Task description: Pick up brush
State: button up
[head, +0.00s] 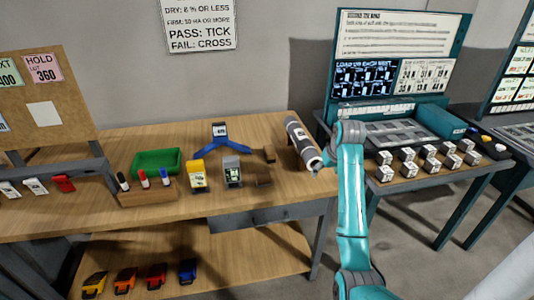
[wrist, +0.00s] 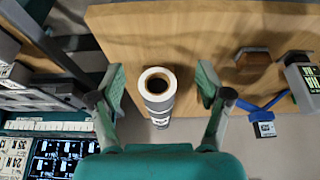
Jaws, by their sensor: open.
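I cannot make out a brush for certain. Two small brown pieces lie on the wooden bench, a rear one (head: 269,154) and a front one (head: 263,183); either could be a brush, but they are too small to tell. My gripper (wrist: 158,72) is open, with its two fingers spread apart in the wrist view. A grey roll (wrist: 158,97) with a hollow brown core shows between the fingers, and I cannot tell whether they touch it. In the head view the roll (head: 299,143) lies at the bench's right end, beside my arm.
The bench (head: 110,215) also holds a green bin (head: 157,161), a marker stand (head: 146,193), a yellow device (head: 197,177), a grey device (head: 232,172) and a blue tripod stand (head: 219,135). A teal station (head: 395,112) with several white cubes stands at the right.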

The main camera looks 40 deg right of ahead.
aim_at(269, 155)
jog(key=i, duration=0.9)
